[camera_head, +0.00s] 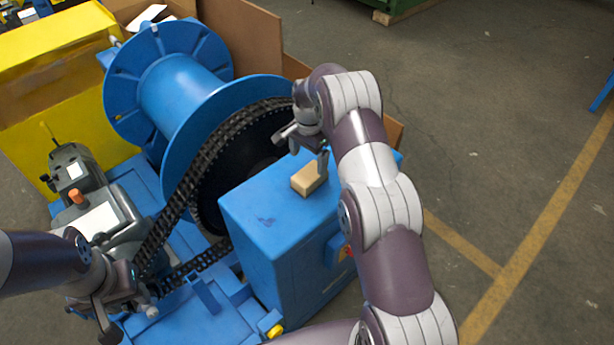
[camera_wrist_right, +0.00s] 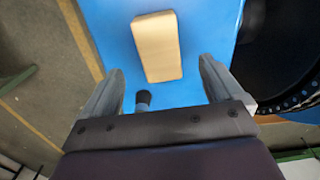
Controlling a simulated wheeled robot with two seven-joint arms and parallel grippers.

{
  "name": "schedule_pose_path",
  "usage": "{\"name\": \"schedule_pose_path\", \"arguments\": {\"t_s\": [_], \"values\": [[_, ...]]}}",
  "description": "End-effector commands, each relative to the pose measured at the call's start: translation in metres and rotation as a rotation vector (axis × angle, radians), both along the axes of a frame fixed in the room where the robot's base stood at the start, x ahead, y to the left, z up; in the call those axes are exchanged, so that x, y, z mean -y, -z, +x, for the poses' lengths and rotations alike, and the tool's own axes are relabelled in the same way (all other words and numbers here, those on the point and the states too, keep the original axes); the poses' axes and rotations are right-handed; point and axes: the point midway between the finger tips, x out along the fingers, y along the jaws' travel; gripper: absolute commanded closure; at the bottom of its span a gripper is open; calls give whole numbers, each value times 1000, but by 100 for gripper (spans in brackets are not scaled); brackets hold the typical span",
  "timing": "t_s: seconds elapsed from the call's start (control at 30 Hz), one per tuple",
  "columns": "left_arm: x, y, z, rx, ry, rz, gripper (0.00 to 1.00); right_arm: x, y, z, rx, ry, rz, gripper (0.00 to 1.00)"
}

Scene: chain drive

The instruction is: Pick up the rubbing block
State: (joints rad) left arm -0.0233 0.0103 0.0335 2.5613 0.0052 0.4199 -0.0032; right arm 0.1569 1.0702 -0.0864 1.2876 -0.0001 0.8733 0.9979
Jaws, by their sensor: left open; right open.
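The rubbing block (camera_head: 308,179) is a small tan block lying on the flat top of a blue cabinet (camera_head: 262,222). My right gripper (camera_head: 306,149) is open and empty just above and behind the block. In the right wrist view the block (camera_wrist_right: 157,46) lies ahead of the open fingers (camera_wrist_right: 160,85), between their lines, and is not gripped. My left gripper (camera_head: 124,318) is open at the lower left, over the blue machine base and away from the block.
A large blue spool (camera_head: 175,85) and a dark chain (camera_head: 192,180) on a wheel stand left of the cabinet. A grey motor unit (camera_head: 92,200) sits near my left arm. A dark knob (camera_wrist_right: 143,98) shows near the right gripper's fingers. Open floor lies to the right.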

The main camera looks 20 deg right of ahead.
Motion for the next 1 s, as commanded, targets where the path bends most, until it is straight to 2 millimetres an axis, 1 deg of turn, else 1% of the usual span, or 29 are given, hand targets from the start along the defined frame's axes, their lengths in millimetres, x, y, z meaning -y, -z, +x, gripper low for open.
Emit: {"name": "schedule_pose_path", "arguments": {"t_s": [0.03,0.1,0.23,0.37,0.4,0.5,0.6,0.73,0.77,0.8,0.87,0.9,0.93,1.0], "values": [[0,-8,0,1,0,0,55,0,6,-1,-2,-1,0,6],[0,-10,1,2,0,0,55,0,18,0,-1,-1,1,6],[0,-16,1,2,0,0,55,1,32,-1,-1,-2,1,6],[0,-32,0,2,0,0,55,4,54,-6,-2,-1,0,6],[0,-33,1,2,0,0,55,4,63,-6,0,-2,0,6],[0,-35,0,2,0,0,55,4,77,-6,1,-3,0,6],[0,-34,0,1,0,0,55,4,82,-5,4,-3,-1,6],[0,-33,0,1,0,0,55,4,82,-5,4,-3,-1,6],[0,-33,0,1,0,0,55,4,82,-5,4,-3,-1,13],[0,-33,0,1,0,0,55,4,82,-5,4,-3,-1,26],[0,-33,0,1,0,0,55,4,82,-5,4,-3,-1,45],[0,-33,0,1,0,0,55,4,82,-5,4,-3,-1,58],[0,-33,0,1,0,0,55,4,82,-5,4,-3,-1,66],[0,-33,0,1,0,0,55,4,81,-5,4,-3,0,66]]}}
